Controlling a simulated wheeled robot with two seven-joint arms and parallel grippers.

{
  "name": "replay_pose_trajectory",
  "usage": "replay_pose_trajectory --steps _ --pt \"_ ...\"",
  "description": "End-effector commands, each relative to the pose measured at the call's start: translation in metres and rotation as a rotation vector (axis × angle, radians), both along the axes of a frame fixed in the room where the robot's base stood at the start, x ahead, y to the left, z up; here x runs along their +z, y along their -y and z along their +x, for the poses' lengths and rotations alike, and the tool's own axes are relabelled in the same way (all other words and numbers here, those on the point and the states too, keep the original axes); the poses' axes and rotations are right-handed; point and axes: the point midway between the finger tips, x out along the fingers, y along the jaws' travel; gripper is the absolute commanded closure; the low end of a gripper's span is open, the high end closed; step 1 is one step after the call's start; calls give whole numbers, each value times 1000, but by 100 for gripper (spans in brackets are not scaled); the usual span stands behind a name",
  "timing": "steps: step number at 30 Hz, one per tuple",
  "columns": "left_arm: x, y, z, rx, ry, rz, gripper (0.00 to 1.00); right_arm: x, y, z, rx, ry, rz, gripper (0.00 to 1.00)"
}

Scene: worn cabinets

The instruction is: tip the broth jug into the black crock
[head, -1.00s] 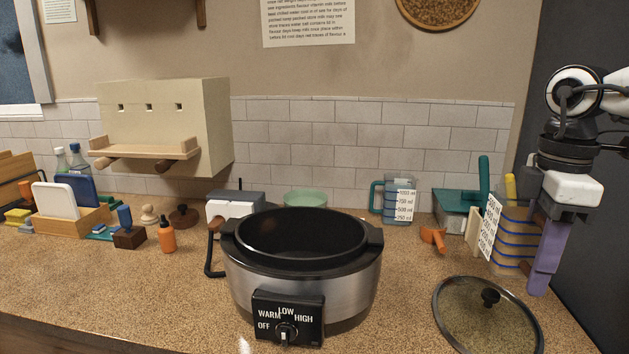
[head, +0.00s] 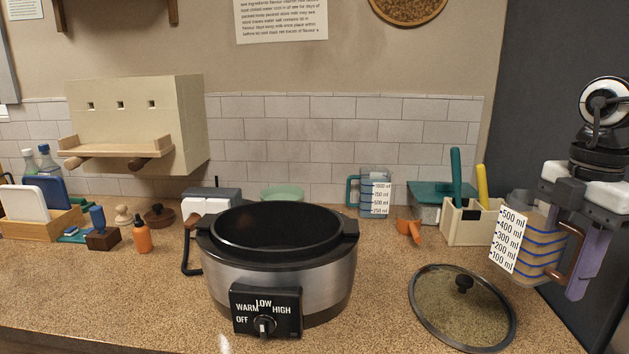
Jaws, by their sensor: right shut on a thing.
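The black crock (head: 288,250) is a slow cooker with a dark inner pot and a dial front, open at the top in the middle of the counter. The jug (head: 540,246), clear with blue lines, brownish contents, a white ml scale and a brown handle, is at the right, well apart from the crock. My right gripper (head: 578,258), with purple fingers, is shut on the jug at its handle side. The jug looks close to upright; I cannot tell if its base touches the counter. My left gripper is not in view.
A glass lid (head: 463,307) lies on the counter right of the crock. Behind it stand an orange scoop (head: 408,231), a teal-handled measuring jug (head: 375,196) and a cream utensil holder (head: 472,222). A dark panel (head: 560,60) bounds the right side.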

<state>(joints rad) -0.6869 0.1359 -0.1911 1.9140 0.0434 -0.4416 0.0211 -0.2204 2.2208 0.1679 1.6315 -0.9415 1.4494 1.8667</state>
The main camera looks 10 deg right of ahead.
Motion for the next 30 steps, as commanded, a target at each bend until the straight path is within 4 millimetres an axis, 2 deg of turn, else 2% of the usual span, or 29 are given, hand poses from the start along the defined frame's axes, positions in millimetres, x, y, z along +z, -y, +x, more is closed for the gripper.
replay_pose_trajectory --steps 6,13,21,30 --pt "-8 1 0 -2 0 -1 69 -28 24 -25 252 7 3 100" --pt "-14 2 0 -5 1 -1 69 -65 33 -45 554 7 4 100" --pt "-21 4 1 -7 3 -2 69 -110 21 -57 947 11 5 100" --pt "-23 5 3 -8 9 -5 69 -141 1 -59 1269 14 0 100"
